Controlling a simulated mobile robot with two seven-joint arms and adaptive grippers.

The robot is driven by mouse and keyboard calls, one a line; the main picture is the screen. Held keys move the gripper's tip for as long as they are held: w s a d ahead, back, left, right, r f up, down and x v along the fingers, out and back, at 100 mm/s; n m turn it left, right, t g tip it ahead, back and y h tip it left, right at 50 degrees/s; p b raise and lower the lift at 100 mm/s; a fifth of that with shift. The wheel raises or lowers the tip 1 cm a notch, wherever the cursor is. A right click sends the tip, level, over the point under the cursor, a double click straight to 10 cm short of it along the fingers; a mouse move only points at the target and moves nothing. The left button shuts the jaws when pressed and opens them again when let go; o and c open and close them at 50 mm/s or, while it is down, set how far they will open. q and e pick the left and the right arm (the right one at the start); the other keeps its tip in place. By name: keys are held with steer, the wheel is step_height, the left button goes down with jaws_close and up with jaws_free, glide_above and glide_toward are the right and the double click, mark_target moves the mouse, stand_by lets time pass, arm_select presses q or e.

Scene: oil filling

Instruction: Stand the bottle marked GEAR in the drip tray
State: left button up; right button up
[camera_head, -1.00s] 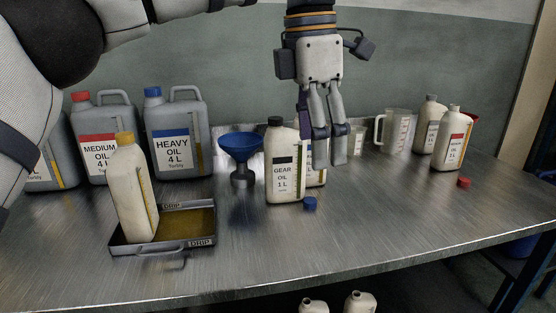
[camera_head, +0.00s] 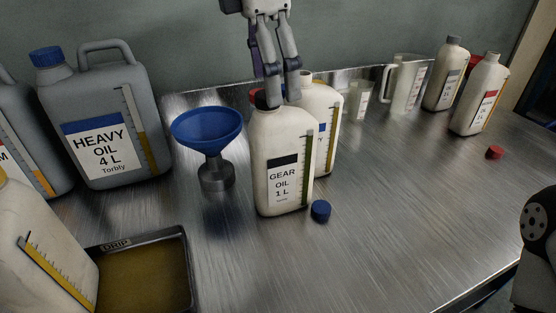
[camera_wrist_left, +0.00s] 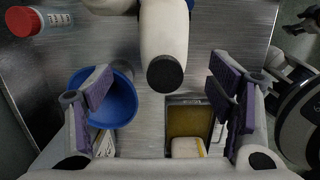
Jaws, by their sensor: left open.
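The GEAR bottle (camera_head: 283,160) is a cream bottle standing upright on the steel table, with a black label band. Its dark cap (camera_wrist_left: 165,73) shows in the left wrist view. My left gripper (camera_head: 283,102) is at the bottle's top in the head view and partly hides the cap. In the wrist view the gripper (camera_wrist_left: 160,105) is open and empty, fingers wide apart, with the cap ahead between them. The drip tray (camera_head: 187,262) is at the lower left, with brownish oil in it.
A blue funnel (camera_head: 208,128) stands between the HEAVY can (camera_head: 105,120) and the GEAR bottle. Another cream bottle (camera_head: 325,125) stands close behind the GEAR bottle. A blue cap (camera_head: 320,211) lies at its right foot.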

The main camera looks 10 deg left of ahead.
mark_target(284, 125)
arm_select(q)
steer(key=f, duration=0.3)
steer(key=d+f, duration=0.1)
steer(key=f, duration=0.1)
steer(key=d+f, duration=0.1)
steer(key=f, duration=0.2)
steer(key=shift+w+f, duration=0.35)
steer(key=shift+r, duration=0.1)
jaws_close()
